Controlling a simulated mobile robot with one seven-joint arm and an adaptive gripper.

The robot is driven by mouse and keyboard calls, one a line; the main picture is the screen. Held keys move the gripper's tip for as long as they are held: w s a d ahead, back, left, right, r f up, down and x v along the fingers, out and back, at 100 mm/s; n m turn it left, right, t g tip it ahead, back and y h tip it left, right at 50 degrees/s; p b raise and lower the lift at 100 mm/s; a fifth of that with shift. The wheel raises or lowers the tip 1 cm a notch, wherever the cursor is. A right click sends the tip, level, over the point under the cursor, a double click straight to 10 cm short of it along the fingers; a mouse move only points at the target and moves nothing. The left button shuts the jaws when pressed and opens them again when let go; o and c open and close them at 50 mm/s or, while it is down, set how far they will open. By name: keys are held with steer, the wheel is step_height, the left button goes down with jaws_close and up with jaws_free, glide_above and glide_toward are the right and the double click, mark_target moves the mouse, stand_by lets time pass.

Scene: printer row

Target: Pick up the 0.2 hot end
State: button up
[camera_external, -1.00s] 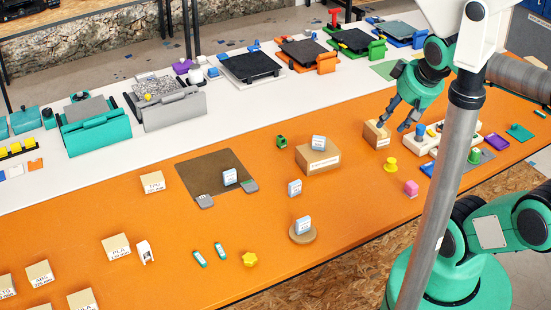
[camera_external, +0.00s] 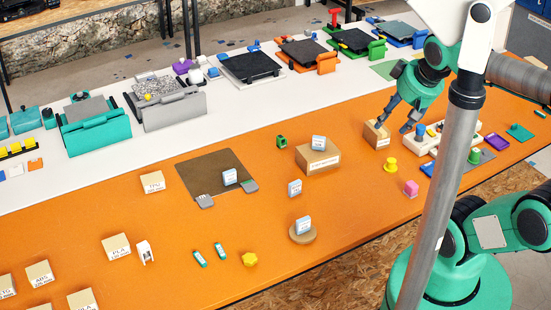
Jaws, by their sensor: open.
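My gripper (camera_external: 395,122) is open and empty, pointing down above the far right part of the orange table. It hangs over or beside a small labelled cardboard box (camera_external: 376,135); I cannot tell the exact gap. Several similar small white and blue upright packs are in view: one on the cardboard block (camera_external: 318,142), one on the brown mat (camera_external: 229,177), one on the bare table (camera_external: 294,188), and one on the round stand (camera_external: 303,225). Their print is too small to read, so I cannot tell which thing is the 0.2 hot end.
A white holder (camera_external: 419,147) with coloured knobs stands right of my gripper. Printers, including a grey one (camera_external: 175,110), line the white back strip.

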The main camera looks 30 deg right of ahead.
steer(key=shift+w+r, duration=0.1)
steer(key=w+a+r+g+p, duration=0.1)
steer(key=w+a+r, duration=0.1)
steer(key=w+a, duration=0.55)
steer(key=w+a+r+g+p, duration=0.15)
steer(key=w+a, duration=0.25)
steer(key=w, duration=0.6)
steer(key=w+a+f+n+y+p, duration=0.1)
steer(key=w+a+f, duration=0.2)
steer(key=w+a, duration=0.4)
steer(key=w+a+f+p, duration=0.1)
steer(key=w+a+f, duration=0.1)
steer(key=w+a, duration=0.5)
steer(key=w+a+f+g+p, duration=0.1)
steer(key=a+f, duration=0.5)
steer(key=a, duration=0.4)
steer(key=w+a+f+g+p, duration=0.1)
steer(key=w+a+f, duration=0.1)
steer(key=a+f, duration=0.6)
steer(key=s+a+f+g+h+p, duration=0.1)
steer(key=s+a+f, duration=0.2)
steer(key=a+f, duration=1.2)
steer(key=a, duration=0.3)
steer(key=shift+s+a+n, duration=0.15)
steer(key=shift+a+n, duration=0.15)
steer(key=shift+f, duration=0.15)
